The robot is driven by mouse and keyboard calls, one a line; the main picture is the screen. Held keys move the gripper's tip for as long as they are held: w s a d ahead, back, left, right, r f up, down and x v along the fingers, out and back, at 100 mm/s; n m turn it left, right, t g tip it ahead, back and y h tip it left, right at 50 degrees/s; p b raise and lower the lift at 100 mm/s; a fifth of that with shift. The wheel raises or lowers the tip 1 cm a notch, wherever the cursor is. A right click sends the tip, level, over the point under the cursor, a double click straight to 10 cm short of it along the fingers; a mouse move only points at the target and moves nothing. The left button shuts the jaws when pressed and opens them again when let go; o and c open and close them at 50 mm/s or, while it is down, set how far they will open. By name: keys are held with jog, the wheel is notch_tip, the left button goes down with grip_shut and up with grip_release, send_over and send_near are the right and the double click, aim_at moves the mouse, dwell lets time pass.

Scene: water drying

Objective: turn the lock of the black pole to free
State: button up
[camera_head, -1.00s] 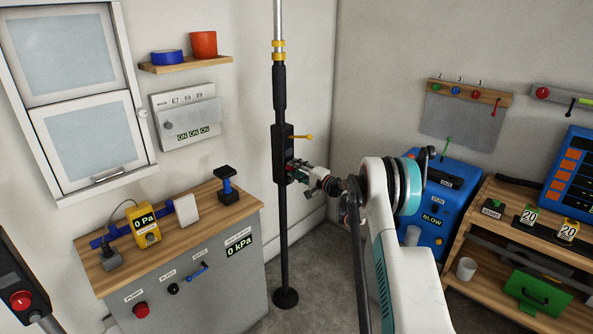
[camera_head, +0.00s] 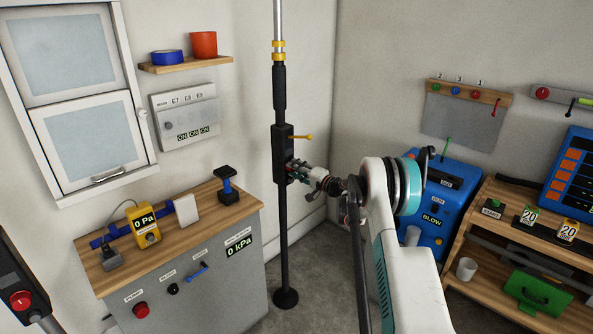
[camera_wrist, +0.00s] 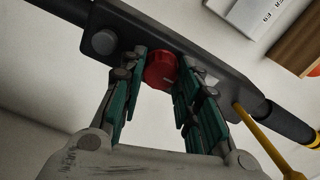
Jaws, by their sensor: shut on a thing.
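The black pole (camera_head: 282,225) stands upright on a round foot near the room's corner. A black lock box (camera_head: 281,145) is mounted midway on it, with a yellow lever (camera_head: 303,137) sticking out to the right. In the wrist view, the box (camera_wrist: 200,62) carries a red round knob (camera_wrist: 161,71) with a pale mark and a grey button (camera_wrist: 103,42). My gripper (camera_head: 291,167) is at the box's lower front. In the wrist view, my gripper's green-padded fingers (camera_wrist: 160,86) stand on both sides of the red knob, shut on it. The knob is hidden in the head view.
A grey cabinet (camera_head: 190,285) with a wooden top stands left of the pole. A blue machine (camera_head: 440,195) and a wooden shelf unit (camera_head: 475,258) stand at the right. A wall cabinet (camera_head: 75,85) hangs at the left.

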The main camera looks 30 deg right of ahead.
jog(key=o, duration=1.1)
jog(key=v, duration=1.2)
